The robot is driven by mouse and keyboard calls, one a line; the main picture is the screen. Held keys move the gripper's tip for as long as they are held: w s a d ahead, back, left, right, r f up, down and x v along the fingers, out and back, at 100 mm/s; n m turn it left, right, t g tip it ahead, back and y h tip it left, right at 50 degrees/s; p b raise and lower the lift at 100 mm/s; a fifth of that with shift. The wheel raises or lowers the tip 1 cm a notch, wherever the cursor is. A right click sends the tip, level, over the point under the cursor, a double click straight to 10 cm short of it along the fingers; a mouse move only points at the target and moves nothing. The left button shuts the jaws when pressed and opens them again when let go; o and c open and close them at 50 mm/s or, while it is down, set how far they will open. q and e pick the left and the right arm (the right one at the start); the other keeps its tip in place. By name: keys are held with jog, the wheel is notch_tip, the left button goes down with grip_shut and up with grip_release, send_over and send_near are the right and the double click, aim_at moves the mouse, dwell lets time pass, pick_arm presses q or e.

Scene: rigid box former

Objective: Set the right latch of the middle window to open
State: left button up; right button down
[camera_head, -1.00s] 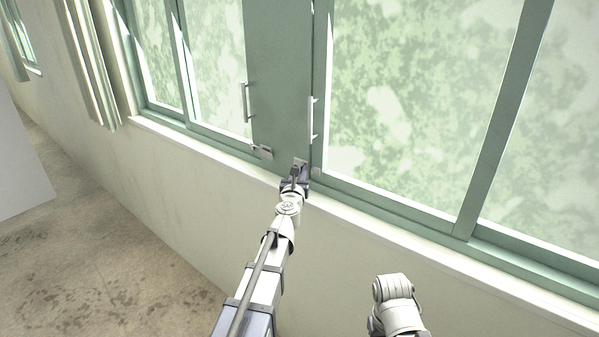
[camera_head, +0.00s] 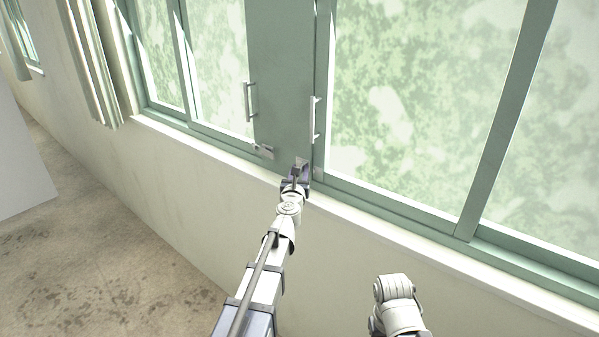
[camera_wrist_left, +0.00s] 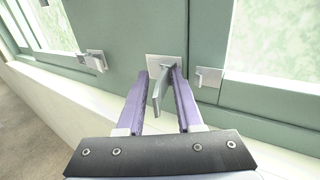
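The right latch (camera_wrist_left: 167,67) is a pale metal plate with a lever on the green middle panel. In the left wrist view its lever (camera_wrist_left: 157,96) points down toward me. My left gripper (camera_wrist_left: 162,98) is open, with its two purple fingers on either side of the lever. The lever lies between them; I cannot tell whether either finger touches it. In the head view my left gripper (camera_head: 297,180) is at the panel's lower right corner and partly covers the latch. My right gripper is out of view; only a white part of that arm shows.
A second latch (camera_head: 263,151) sits to the left on the panel. A small metal catch (camera_wrist_left: 209,77) is right of the fingers. Two upright handles (camera_head: 250,101) (camera_head: 314,120) flank the panel. The white sill (camera_head: 370,226) runs below.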

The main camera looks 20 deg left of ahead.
pick_arm(q)
jog(key=s+d, duration=0.1)
jog(key=s, duration=0.6)
jog(key=shift+s+d, duration=0.2)
jog(key=shift+s, duration=0.15)
